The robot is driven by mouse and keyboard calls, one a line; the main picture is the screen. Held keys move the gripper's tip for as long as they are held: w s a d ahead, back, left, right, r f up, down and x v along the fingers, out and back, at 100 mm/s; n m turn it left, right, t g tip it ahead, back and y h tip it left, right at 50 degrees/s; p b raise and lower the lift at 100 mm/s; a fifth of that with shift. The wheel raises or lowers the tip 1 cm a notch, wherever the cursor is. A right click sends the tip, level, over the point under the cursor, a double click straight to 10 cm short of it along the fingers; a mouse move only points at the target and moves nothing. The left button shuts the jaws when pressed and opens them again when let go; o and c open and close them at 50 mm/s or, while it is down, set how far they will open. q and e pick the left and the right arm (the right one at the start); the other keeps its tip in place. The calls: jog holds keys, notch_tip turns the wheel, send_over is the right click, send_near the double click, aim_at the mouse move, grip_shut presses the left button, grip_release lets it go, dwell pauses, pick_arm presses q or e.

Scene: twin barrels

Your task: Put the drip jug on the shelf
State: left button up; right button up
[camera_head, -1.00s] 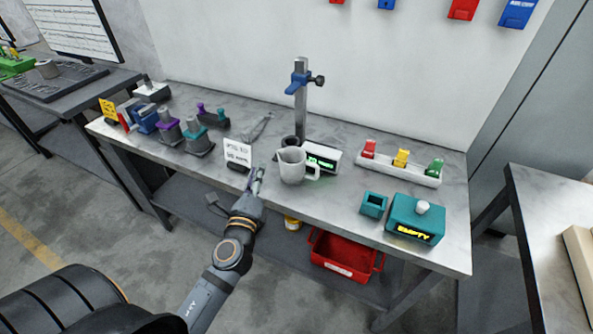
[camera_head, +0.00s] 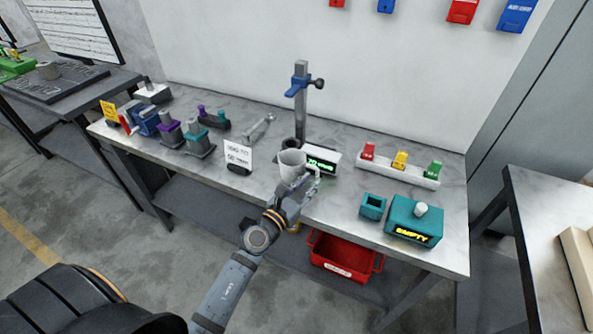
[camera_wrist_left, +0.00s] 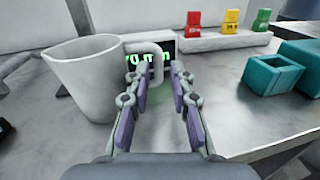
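The drip jug (camera_head: 291,163) is a white jug with a spout and a handle. It stands upright on the grey workbench (camera_head: 335,194), in front of a scale with a green display (camera_head: 321,163). My left gripper (camera_head: 308,183) is at the handle side of the jug. In the left wrist view the jug (camera_wrist_left: 85,80) is at the left, and its handle (camera_wrist_left: 157,62) lies ahead of the open fingers of my left gripper (camera_wrist_left: 160,100). I cannot tell whether the fingers touch the handle. A dark lower shelf (camera_head: 205,215) runs under the bench. My right gripper is not in view.
A stand with a blue clamp (camera_head: 300,95) rises behind the jug. A sign card (camera_head: 238,156) stands left of it. A teal box (camera_head: 413,218), a small teal cup (camera_head: 372,206) and a white rack (camera_head: 400,170) are to the right. A red bin (camera_head: 343,255) is below.

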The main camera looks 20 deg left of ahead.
aim_at(316, 175)
pick_arm(q)
jog(key=x, duration=0.5)
jog(key=shift+a+f, duration=0.1)
jog(key=shift+f, duration=0.1)
jog(key=shift+s+r, duration=0.1)
jog(key=shift+c, duration=0.6)
grip_shut()
